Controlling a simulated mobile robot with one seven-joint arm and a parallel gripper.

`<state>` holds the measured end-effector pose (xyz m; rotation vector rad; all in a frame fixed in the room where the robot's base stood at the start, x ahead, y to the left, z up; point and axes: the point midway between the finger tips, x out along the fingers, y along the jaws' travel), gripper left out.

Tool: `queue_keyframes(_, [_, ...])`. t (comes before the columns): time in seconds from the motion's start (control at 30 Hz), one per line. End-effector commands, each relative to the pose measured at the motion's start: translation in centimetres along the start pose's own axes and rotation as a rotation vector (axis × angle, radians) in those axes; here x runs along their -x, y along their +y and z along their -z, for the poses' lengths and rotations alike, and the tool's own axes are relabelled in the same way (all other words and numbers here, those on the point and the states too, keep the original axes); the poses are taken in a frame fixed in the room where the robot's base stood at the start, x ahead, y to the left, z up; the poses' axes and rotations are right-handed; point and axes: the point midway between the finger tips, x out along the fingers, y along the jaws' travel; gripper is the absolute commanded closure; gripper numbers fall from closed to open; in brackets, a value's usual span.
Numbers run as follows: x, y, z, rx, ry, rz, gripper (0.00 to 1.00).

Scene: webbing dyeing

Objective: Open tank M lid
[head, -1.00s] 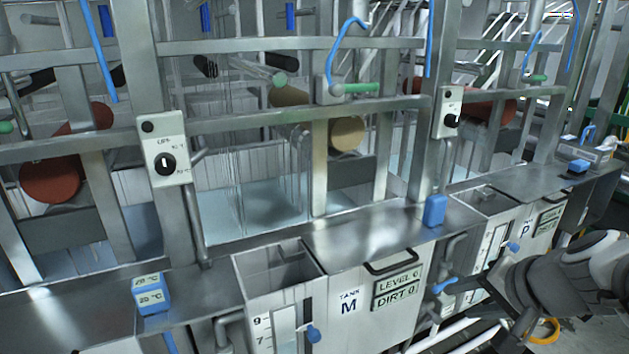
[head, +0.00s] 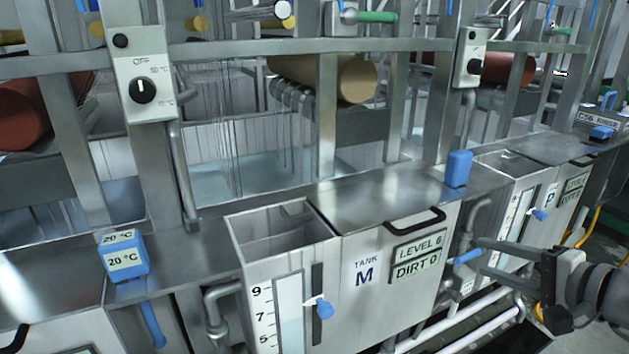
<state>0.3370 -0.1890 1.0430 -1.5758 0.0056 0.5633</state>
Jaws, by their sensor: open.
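Tank M (head: 345,300) is a steel tank in the lower middle of the head view, with "TANK M", "LEVEL 6" and "DIRT 0" on its front. Its flat steel lid (head: 375,200) lies shut over the right part of the top. A black handle (head: 412,226) sits at the lid's front edge. To the left of the lid is an open-topped compartment (head: 280,232). My gripper (head: 482,257) is at the right, its two fingers apart, empty and pointing left. In the picture it is right of and a little below the handle, apart from it.
A blue box (head: 458,168) stands at the right of the lid, and a blue temperature display (head: 123,256) at the left. Tank P (head: 545,200) stands to the right. Steel posts and rails rise behind.

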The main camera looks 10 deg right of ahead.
Motion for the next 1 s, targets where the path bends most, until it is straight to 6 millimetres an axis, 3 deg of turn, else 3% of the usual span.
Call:
queue_keyframes(0.03, [-0.2, 1.2, 0.4, 0.0, 0.005, 0.042, 0.53])
queue_keyframes(0.27, [0.2, 0.6, 1.1, 0.022, 0.011, 0.151, 0.53])
queue_keyframes(0.43, [-1.2, 0.1, 1.1, 0.025, 0.009, 0.156, 0.53])
queue_keyframes(1.0, [-13.1, -1.6, 1.1, 0.025, 0.009, 0.153, 0.53])
